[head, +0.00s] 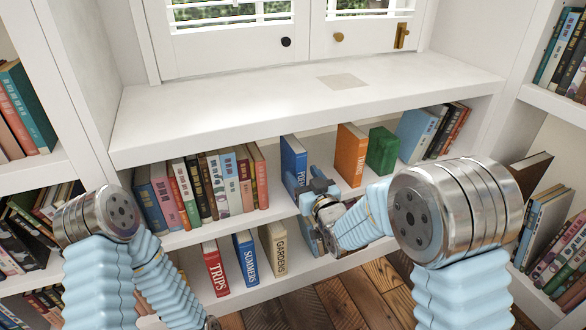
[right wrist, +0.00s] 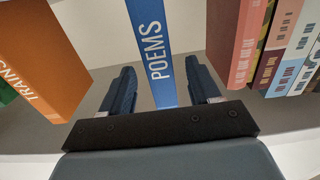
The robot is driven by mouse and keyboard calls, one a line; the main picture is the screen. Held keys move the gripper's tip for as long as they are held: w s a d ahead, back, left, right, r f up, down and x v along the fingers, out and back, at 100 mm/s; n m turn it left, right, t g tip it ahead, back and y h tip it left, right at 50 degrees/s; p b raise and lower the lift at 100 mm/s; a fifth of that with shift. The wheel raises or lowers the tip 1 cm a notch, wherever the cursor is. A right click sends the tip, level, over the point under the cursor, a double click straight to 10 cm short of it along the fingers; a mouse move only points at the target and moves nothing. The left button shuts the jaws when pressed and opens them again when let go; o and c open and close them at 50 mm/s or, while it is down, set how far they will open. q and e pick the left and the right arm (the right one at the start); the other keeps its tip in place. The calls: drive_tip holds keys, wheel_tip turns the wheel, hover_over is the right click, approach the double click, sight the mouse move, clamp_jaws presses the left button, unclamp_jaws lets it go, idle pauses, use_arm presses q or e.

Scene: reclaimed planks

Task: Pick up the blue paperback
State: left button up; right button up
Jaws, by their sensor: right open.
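A blue book with POEMS on its spine (head: 292,160) stands upright on the middle shelf, with clear space on both sides. In the right wrist view the same blue book (right wrist: 151,35) runs down between my fingers, with a gap on each side. My right gripper (head: 318,190) is open in front of the book's lower spine; its jaws also show in the right wrist view (right wrist: 163,80). Another blue book, SUMMERS (head: 246,258), stands on the shelf below. My left arm hangs at the lower left, and its gripper is out of the picture.
An orange TRAINS book (head: 350,155) and a green book (head: 382,150) stand to the right of POEMS. A row of several books (head: 210,187) stands to its left. The white ledge (head: 250,105) overhangs the middle shelf. The red TRIPS (head: 215,268) and cream GARDENS (head: 274,250) stand below.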

drive_tip(key=x, duration=0.6)
drive_tip(key=shift+s+r, duration=0.1)
drive_tip(key=shift+r, duration=0.1)
clamp_jaws()
